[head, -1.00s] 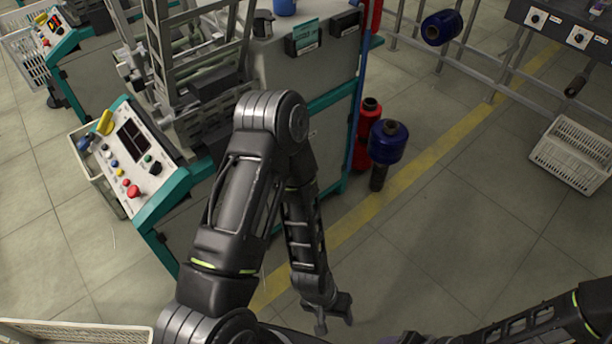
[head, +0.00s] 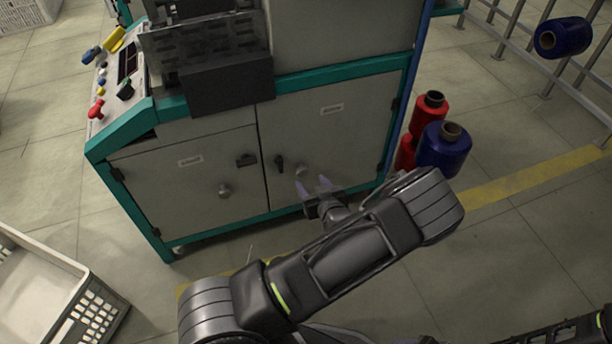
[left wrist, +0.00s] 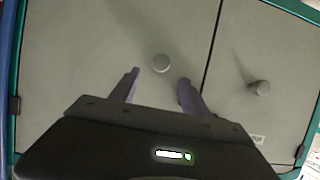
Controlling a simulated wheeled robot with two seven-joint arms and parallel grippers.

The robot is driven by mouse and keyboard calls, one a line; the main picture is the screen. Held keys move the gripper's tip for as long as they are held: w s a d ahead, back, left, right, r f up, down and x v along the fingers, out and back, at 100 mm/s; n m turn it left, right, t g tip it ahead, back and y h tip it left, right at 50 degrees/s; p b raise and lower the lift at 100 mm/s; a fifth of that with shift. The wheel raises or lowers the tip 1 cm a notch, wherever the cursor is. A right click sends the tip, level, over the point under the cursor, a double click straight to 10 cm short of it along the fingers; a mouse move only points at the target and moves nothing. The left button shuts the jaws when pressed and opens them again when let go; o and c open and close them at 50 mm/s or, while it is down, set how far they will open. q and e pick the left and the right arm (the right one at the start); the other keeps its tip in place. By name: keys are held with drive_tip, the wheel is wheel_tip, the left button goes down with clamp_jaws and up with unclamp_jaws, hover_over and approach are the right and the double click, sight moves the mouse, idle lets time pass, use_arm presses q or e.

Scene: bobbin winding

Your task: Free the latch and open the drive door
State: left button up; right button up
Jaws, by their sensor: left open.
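The cabinet has two grey doors, and their labels are too small to read. The right-hand door (head: 345,135) is shut, with a black latch (head: 279,163) near the seam and a round knob (head: 301,171). The left-hand door (head: 190,190) is shut, with its own knob (head: 224,191) and a black fitting (head: 246,160) by the seam. My left gripper (head: 312,185) is open and empty in front of the right-hand door's knob. In the left wrist view that knob (left wrist: 161,63) shows between and beyond the fingertips (left wrist: 159,77); the latch is not visible there.
Red bobbins (head: 431,106) and a blue bobbin (head: 444,148) stand on the floor close to the cabinet's right side. A control panel (head: 115,75) juts out at its left. A pale crate (head: 50,290) is at the lower left. Floor in front is clear.

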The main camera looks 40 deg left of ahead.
sight(303, 173)
use_arm(q)
drive_tip(key=b+x, duration=0.2)
drive_tip(key=x, duration=0.5)
drive_tip(key=shift+w+a+f, duration=0.2)
drive_tip(key=shift+a+f, duration=0.05)
drive_tip(key=shift+c, duration=0.2)
clamp_jaws()
idle(0.4)
idle(0.8)
